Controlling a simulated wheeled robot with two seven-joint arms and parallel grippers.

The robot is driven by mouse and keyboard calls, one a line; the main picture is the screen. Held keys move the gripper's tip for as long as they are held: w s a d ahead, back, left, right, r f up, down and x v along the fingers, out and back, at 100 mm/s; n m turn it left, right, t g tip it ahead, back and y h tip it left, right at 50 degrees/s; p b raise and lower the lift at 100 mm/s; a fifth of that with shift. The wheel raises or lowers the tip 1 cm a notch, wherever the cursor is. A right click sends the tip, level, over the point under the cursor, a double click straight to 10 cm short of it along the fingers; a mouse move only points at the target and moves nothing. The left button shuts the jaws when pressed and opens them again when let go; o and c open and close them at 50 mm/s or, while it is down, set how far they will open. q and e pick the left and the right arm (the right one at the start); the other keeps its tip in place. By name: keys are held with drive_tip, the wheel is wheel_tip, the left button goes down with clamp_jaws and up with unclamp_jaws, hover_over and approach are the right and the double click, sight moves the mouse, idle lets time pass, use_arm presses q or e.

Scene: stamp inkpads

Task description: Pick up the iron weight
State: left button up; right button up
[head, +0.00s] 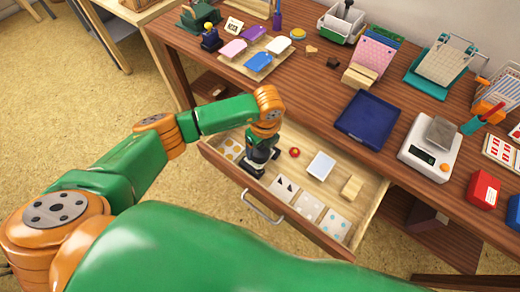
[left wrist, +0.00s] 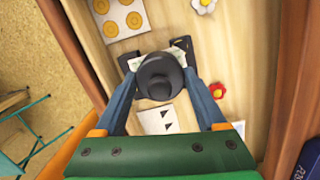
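A dark round weight with a knob on top, likely the iron weight, shows in the left wrist view (left wrist: 160,76) standing in the open drawer. My left gripper (left wrist: 157,58) reaches down over it, with one finger on each side. The fingers look spread, and contact with the weight is not clear. In the head view my left gripper (head: 263,162) is low in the left part of the drawer and largely hides the weight. A grey metal block (head: 440,132) sits on the white scale (head: 430,153) on the table. My right gripper is not in view.

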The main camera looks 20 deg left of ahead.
use_arm(q)
drive_tip(key=shift+w, duration=0.1)
clamp_jaws()
drive_tip(key=shift+r, duration=0.1)
